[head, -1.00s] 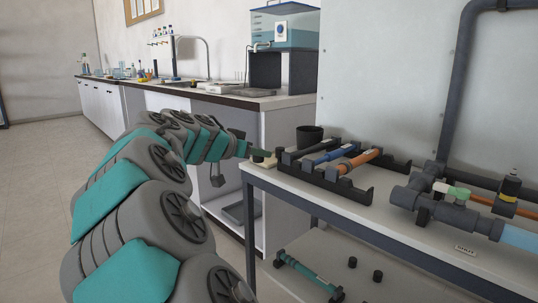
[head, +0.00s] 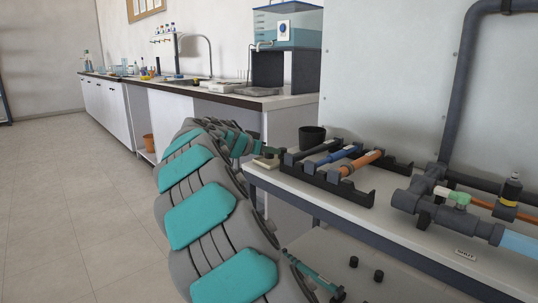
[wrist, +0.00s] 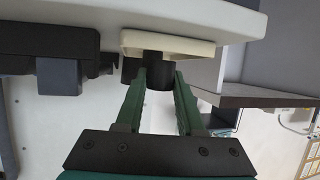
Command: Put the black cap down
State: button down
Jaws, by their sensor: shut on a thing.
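The black cap (wrist: 157,70) is between the green fingertips of my gripper (wrist: 158,80) in the wrist view, and the gripper is shut on it. A shallow cream tray (wrist: 190,47) is right at the cap, by the bench edge; I cannot tell whether the cap touches it. In the head view the cream tray (head: 265,163) shows at the near left corner of the bench, with my gripper (head: 268,151) beside it. The cap cannot be made out in the head view.
A dark rack (head: 357,196) holding several tubes and a black cup (head: 311,136) stand close to the tray. A valve pipe (head: 446,210) lies to the right.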

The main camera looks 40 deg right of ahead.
jog(key=shift+f, duration=0.75)
jog(key=c, duration=0.8)
grip_release()
jog(key=shift+a, duration=0.1)
jog(key=b+v, duration=0.1)
jog(key=v, duration=1)
jog(key=shift+s+a+r, duration=0.1)
jog(key=shift+s+a, duration=0.05)
jog(key=shift+a, duration=0.25)
